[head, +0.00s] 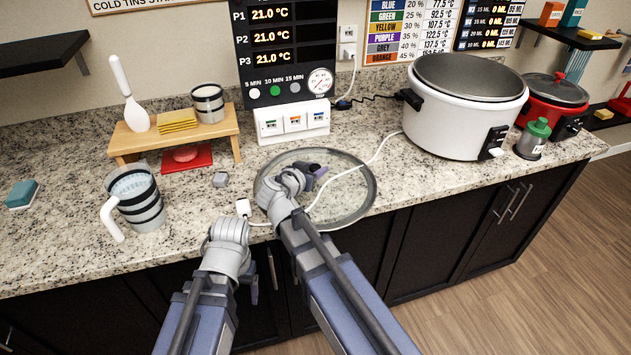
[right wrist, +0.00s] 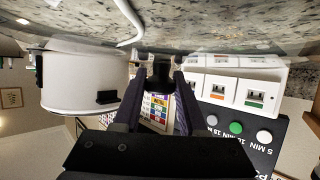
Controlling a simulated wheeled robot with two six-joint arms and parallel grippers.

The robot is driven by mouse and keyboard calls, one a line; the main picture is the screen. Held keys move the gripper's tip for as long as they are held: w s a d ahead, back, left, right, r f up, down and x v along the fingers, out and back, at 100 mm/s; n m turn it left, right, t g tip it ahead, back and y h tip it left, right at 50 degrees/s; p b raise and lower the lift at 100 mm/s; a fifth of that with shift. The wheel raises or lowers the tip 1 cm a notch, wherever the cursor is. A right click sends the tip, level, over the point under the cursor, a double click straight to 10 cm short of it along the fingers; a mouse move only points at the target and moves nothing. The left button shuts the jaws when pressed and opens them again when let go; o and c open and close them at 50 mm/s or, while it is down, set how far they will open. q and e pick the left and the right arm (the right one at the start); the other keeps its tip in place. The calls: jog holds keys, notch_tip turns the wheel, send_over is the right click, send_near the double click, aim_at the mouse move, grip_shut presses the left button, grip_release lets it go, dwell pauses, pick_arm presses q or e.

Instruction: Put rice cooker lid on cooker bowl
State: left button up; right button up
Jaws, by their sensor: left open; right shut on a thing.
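The round glass lid (head: 345,205) with a metal rim is low over the counter's front edge, level or nearly so. My right gripper (head: 313,171) is over its middle, shut on the dark lid knob (right wrist: 160,72), which shows between the fingers in the right wrist view. I cannot tell whether the lid touches the counter. The white cooker (head: 455,130) stands at the back right, its wide grey bowl (head: 470,76) uncovered. My left gripper (head: 254,289) is open and empty, in front of the cabinets below the counter edge, mostly hidden by its own arm.
A white cord (head: 385,147) crosses the lid area. A green-capped bottle (head: 532,139) and a red cooker (head: 553,100) stand right of the white cooker. A striped jug (head: 138,200), a wooden stand (head: 178,136) and a switch box (head: 292,122) are left and behind.

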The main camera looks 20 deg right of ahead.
grip_shut()
dwell(0.8)
